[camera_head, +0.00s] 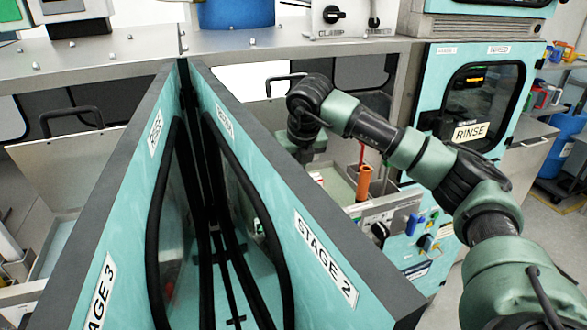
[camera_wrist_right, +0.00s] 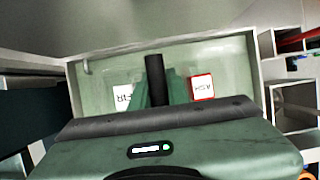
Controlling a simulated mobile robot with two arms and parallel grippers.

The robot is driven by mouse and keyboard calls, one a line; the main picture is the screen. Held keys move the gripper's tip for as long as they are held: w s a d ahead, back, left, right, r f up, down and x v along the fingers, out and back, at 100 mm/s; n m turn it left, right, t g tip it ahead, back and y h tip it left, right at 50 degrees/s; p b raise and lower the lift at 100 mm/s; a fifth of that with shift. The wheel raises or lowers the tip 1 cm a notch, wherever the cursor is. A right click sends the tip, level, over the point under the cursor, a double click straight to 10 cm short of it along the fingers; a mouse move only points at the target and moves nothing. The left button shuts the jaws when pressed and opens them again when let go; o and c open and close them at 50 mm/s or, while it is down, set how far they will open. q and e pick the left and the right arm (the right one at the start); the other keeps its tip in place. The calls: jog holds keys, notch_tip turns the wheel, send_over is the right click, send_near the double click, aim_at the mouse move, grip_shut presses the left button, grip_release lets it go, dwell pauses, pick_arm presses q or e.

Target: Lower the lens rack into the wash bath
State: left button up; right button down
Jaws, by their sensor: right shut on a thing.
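My right gripper (camera_head: 305,152) reaches down behind the teal doors, over an open bath with a pale green inside (camera_head: 338,186). In the right wrist view, my right gripper (camera_wrist_right: 156,98) is shut on a black upright piece (camera_wrist_right: 154,70), which looks like part of the lens rack. The rest of the rack is hidden behind the gripper. I cannot tell how deep the rack is. My left gripper is not in view.
Two tall teal door panels, STAGE 3 (camera_head: 120,235) and STAGE 2 (camera_head: 290,200), stand in front, close left of my right arm. An orange cylinder (camera_head: 364,183) stands beside the bath. A RINSE cabinet (camera_head: 475,95) is at right, and a metal ledge (camera_head: 290,42) runs behind.

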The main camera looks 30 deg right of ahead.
dwell(0.3)
jog(key=c, duration=1.3)
grip_release()
jog(key=shift+s+f, duration=0.1)
jog(key=b+v, duration=0.3)
jog(key=v, duration=0.4)
jog(key=shift+s+r, duration=0.15)
jog(key=shift+r, duration=0.25)
